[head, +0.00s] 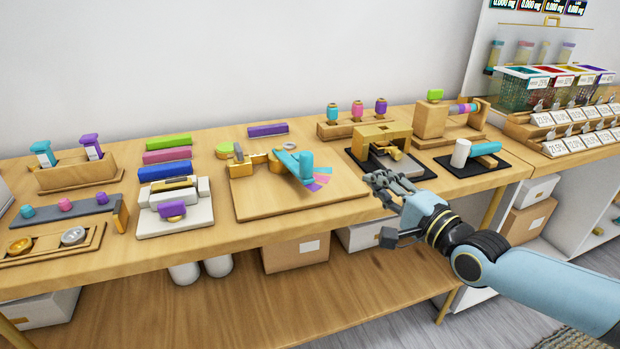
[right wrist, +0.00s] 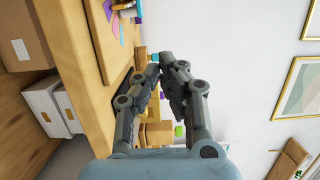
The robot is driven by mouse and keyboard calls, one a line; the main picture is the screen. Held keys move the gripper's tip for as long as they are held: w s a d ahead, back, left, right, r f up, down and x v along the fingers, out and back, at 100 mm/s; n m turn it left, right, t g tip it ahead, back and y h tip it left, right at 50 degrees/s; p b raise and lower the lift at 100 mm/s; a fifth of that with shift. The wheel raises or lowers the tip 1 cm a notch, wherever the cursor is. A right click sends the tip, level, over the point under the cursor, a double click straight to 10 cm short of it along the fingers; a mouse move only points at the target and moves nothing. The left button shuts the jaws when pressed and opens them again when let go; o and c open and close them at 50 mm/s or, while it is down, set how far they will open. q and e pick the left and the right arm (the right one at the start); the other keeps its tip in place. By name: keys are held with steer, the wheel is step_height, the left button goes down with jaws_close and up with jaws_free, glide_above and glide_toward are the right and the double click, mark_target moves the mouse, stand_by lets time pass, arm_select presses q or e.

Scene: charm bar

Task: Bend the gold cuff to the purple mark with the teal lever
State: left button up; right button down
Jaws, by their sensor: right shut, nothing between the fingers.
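The teal lever (head: 297,164) stands on a wooden bending board (head: 258,208) at the middle of the bench. A fan of pink, purple and teal marks (head: 320,178) lies beside its right end. Gold metal parts (head: 262,159) sit left of the lever; which of them is the cuff I cannot tell for sure. My right gripper (head: 378,183) is shut and empty, right of the board and near the bench's front edge, apart from the lever. In the right wrist view its fingertips (right wrist: 157,68) come together with nothing between them. My left gripper is out of view.
Right of the board stand a gold block press (head: 382,135) on a black mat and a white-and-teal roller (head: 485,149). A white stand with a purple knob (head: 172,210) is at the left. Colored bars (head: 167,155) lie behind it. The board's front right is clear.

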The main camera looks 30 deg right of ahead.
mark_target(300, 158)
steer(key=w+b, duration=0.1)
steer(key=w, duration=0.2)
steer(key=w+b, duration=0.1)
steer(key=w, duration=0.2)
steer(key=w+f+b, duration=0.1)
steer(key=w, duration=0.2)
steer(key=shift+d+b, duration=0.15)
steer(key=shift+b, duration=0.15)
steer(key=a, duration=0.1)
steer(key=w+a, duration=0.1)
steer(key=a, duration=0.1)
steer(key=shift+w+r+p, duration=0.2)
steer(key=shift+p, duration=0.15)
steer(key=shift+w+a, duration=0.1)
steer(key=shift+a, duration=0.35)
steer(key=shift+f, duration=0.1)
